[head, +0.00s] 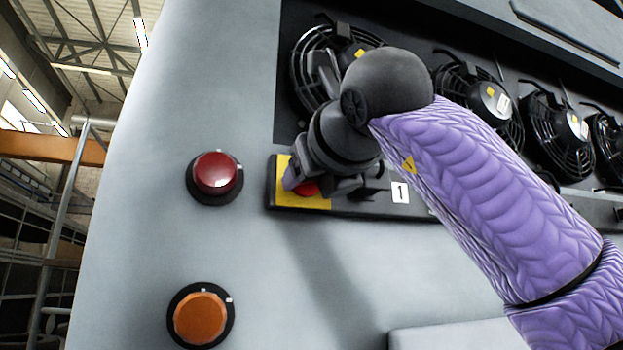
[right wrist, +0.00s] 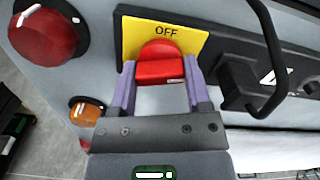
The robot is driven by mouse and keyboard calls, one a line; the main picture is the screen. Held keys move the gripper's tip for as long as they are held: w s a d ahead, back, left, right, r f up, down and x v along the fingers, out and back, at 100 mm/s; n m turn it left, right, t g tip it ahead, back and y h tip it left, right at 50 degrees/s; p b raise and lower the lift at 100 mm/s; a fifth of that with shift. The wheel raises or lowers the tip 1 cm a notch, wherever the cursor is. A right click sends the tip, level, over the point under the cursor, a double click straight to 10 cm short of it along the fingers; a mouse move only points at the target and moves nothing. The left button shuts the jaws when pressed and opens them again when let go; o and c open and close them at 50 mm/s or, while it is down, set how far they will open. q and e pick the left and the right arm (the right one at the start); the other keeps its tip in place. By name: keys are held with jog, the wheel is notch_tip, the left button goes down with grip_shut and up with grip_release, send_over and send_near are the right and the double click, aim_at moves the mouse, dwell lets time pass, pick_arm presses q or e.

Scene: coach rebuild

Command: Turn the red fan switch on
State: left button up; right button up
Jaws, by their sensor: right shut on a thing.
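The red fan switch (right wrist: 160,70) is a red knob on a yellow plate (right wrist: 190,42) marked "OFF" in the right wrist view. In the head view only a small part of the switch (head: 307,190) shows below my gripper. My right gripper (right wrist: 159,84) has its two purple fingers on either side of the red knob, shut on it. In the head view the right gripper (head: 308,181) is against the yellow plate, and its wrist hides much of the switch. My left gripper is in neither view.
A round dark-red button (head: 215,172) and an orange one (head: 200,317) are left of the switch plate on the grey panel. A black switch (right wrist: 250,85) with a curved handle is close on the right. Several caged fans (head: 487,98) are above.

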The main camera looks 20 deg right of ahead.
jog(key=shift+f+m, duration=0.15)
jog(key=shift+m, duration=1.45)
jog(key=shift+m+b, duration=0.3)
jog(key=o, duration=1.3)
jog(key=shift+s, duration=0.1)
jog(key=s+b, duration=0.3)
jog(key=s, duration=0.6)
jog(key=shift+s+d+b, duration=0.15)
jog(key=shift+s+b, duration=0.25)
